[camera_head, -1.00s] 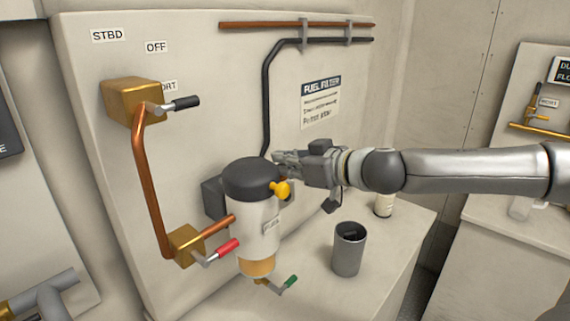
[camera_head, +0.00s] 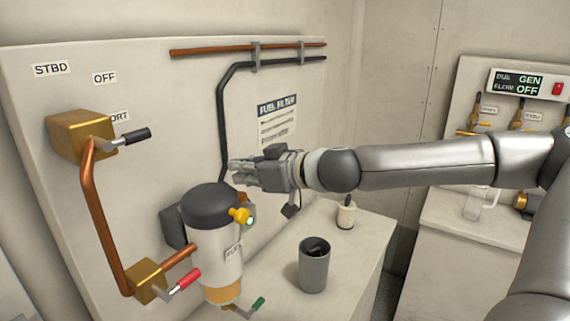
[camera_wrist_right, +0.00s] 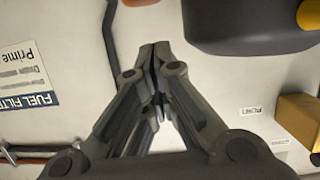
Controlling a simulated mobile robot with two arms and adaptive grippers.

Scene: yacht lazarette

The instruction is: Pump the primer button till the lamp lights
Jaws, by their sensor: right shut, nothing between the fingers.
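The fuel filter (camera_head: 230,262) is a pale canister with a black cap (camera_head: 212,202) and an amber bottom, in front of the beige panel. A yellow knob (camera_head: 238,215) sticks out at the cap's right side, with a small pale green spot (camera_head: 249,221) at its end. I cannot tell whether this spot is a lit lamp. The primer button is not clearly identifiable. My right gripper (camera_head: 233,172) is shut and empty, just above and behind the cap, apparently apart from it. In the right wrist view its fingertips (camera_wrist_right: 155,50) meet beside the black cap (camera_wrist_right: 250,25). My left gripper is out of view.
A brass valve (camera_head: 82,137) with a black lever and copper pipe stands left. Red (camera_head: 187,281) and green (camera_head: 258,304) levers flank the filter's lower end. A grey cup (camera_head: 314,268) and small bottle (camera_head: 346,216) stand on the counter.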

